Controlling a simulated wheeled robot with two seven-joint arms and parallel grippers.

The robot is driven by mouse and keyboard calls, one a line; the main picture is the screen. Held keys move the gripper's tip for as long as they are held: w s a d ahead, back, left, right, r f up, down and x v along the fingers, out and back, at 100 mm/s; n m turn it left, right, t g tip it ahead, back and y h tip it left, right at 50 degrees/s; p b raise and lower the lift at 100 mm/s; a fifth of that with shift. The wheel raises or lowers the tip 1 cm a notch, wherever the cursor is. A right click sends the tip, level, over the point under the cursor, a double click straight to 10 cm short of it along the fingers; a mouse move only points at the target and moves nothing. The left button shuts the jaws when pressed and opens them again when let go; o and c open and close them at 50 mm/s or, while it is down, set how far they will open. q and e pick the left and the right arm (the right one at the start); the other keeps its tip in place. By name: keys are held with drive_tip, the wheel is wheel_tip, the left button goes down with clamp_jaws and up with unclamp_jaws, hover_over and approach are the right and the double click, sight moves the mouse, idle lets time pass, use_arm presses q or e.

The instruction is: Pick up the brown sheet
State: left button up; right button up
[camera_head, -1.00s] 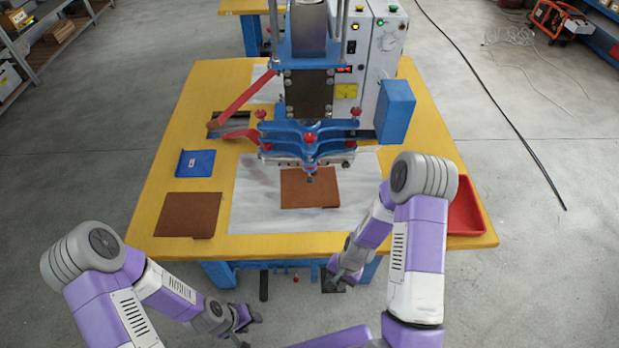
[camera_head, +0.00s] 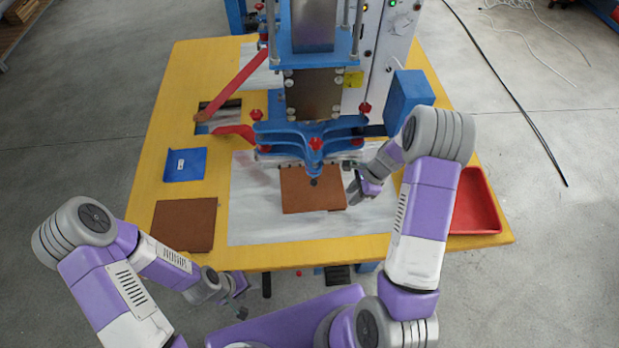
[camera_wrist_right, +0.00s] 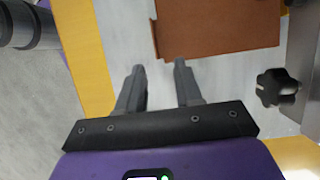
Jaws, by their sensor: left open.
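One brown sheet (camera_head: 313,190) lies flat on the grey-white mat (camera_head: 262,225) below the blue press. A second brown sheet (camera_head: 184,225) lies on the yellow table at its left front. My right gripper (camera_head: 354,186) is at the right edge of the sheet on the mat, open and empty. In the right wrist view, its parted fingers (camera_wrist_right: 159,74) point toward a brown sheet (camera_wrist_right: 218,24), with a gap between the fingertips and the sheet's edge. My left gripper (camera_head: 240,287) is open and empty, in front of the table's front edge.
The blue press head (camera_head: 315,140) with red knobs overhangs the back of the mat sheet. A blue pouch (camera_head: 185,164) lies at the left. A red tray (camera_head: 474,202) sits at the right behind my right arm. The front strip of the yellow table is clear.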

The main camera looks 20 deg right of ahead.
sight(341, 208)
drive_tip(key=shift+s+a+f, duration=0.2)
drive_tip(key=shift+a+f, duration=0.1)
drive_tip(key=shift+f, duration=0.25)
drive_tip(key=shift+s+a+f, duration=0.15)
drive_tip(key=shift+a+f, duration=0.15)
drive_tip(key=shift+f, duration=0.25)
drive_tip(key=b+x, duration=0.1)
drive_tip(key=x, duration=0.3)
drive_tip(key=shift+w+a+f, duration=0.15)
drive_tip(key=shift+w+a, duration=0.05)
clamp_jaws()
